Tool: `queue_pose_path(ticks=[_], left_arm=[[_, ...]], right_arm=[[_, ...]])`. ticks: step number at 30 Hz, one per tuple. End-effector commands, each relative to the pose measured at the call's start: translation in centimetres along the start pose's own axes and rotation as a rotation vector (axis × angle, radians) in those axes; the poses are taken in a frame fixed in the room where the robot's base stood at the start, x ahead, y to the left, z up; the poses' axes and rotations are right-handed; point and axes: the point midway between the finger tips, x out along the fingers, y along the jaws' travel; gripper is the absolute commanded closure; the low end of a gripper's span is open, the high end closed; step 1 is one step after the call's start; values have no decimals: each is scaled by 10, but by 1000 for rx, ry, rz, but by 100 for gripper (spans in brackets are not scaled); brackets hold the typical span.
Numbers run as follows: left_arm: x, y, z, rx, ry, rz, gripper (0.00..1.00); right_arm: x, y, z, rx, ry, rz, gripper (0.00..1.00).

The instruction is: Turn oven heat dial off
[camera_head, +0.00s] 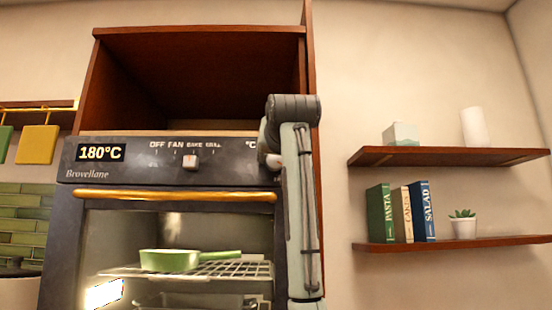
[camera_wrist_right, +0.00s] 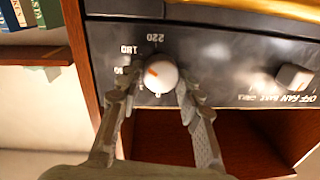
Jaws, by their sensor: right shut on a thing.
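The oven's dark control panel (camera_head: 140,171) has a lit display (camera_head: 101,153) reading 180°C. The round white heat dial (camera_wrist_right: 160,74) sits at the panel's right end, under the °C mark, and is mostly hidden by my right arm in the head view. In the wrist view its orange mark points to the upper left, toward the printed numbers. My right gripper (camera_wrist_right: 157,98) has its fingers on both sides of the dial, shut on it. The square mode knob (camera_head: 190,161) stands apart from the gripper, below the OFF, FAN, BAKE and GRILL labels. My left gripper is not in view.
The oven door has a gold handle (camera_head: 175,196) below the panel. A green pan (camera_head: 176,260) rests on the rack inside. An open wooden cabinet (camera_head: 200,75) is above the oven. Two wooden shelves (camera_head: 445,156) hang on the right wall.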

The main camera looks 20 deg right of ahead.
Motion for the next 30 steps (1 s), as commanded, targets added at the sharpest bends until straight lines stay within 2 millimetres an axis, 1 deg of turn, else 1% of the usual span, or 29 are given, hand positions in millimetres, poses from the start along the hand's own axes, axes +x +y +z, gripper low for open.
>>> queue_pose_path(ticks=[5,11,30], left_arm=[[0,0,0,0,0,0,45],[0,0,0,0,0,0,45],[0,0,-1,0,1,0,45]], right_arm=[[0,1,-1,-64,-2,3,94],[0,0,-2,-202,-11,5,94],[0,-2,-2,-807,-52,12,94]])
